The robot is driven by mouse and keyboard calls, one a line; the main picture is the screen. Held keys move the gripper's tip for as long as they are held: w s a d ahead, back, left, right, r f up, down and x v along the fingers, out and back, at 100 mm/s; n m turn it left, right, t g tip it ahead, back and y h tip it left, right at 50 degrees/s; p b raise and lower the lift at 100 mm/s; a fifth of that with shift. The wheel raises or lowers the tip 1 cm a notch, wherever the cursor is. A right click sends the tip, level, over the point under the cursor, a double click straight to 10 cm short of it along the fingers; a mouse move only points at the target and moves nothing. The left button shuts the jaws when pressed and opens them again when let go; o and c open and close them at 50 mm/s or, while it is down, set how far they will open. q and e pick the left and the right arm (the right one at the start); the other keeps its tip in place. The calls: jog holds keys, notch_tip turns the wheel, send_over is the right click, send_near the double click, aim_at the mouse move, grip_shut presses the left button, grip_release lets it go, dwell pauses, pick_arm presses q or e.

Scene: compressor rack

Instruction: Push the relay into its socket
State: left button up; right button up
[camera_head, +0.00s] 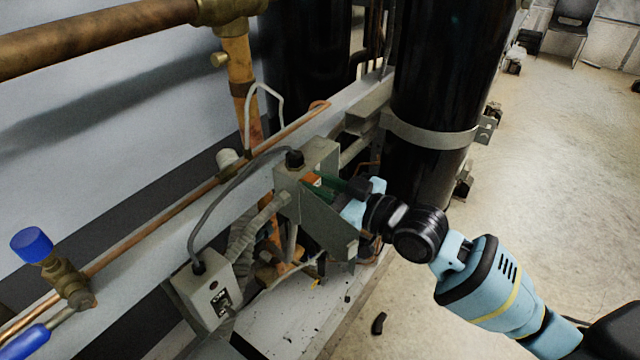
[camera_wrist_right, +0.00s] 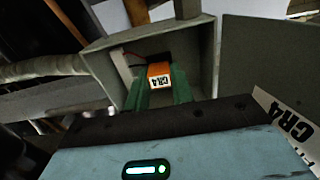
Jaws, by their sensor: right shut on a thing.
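In the head view the orange relay (camera_head: 310,179) shows as a small patch at the box (camera_head: 322,155), with my right gripper (camera_head: 322,186) reaching in from the right. The socket is hidden behind the relay and fingers, so I cannot tell how far in the relay sits. My left gripper is not in view.
The box's grey door (camera_head: 318,222) hangs open; a CR4 label (camera_wrist_right: 290,125) shows near it in the wrist view. A smaller grey box (camera_head: 212,295), cables and copper pipes (camera_head: 170,205) lie left. A black cylinder (camera_head: 440,70) stands behind.

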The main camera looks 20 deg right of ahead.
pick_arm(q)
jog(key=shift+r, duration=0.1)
pick_arm(e)
jog(key=shift+w+a, duration=0.1)
jog(key=shift+w, duration=0.05)
jog(key=o, duration=1)
jog(key=shift+c, duration=0.2)
jog(key=shift+o, duration=0.4)
jog(key=o, duration=0.3)
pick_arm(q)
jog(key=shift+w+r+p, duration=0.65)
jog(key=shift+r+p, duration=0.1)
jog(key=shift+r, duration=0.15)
pick_arm(e)
jog(key=shift+v, duration=4)
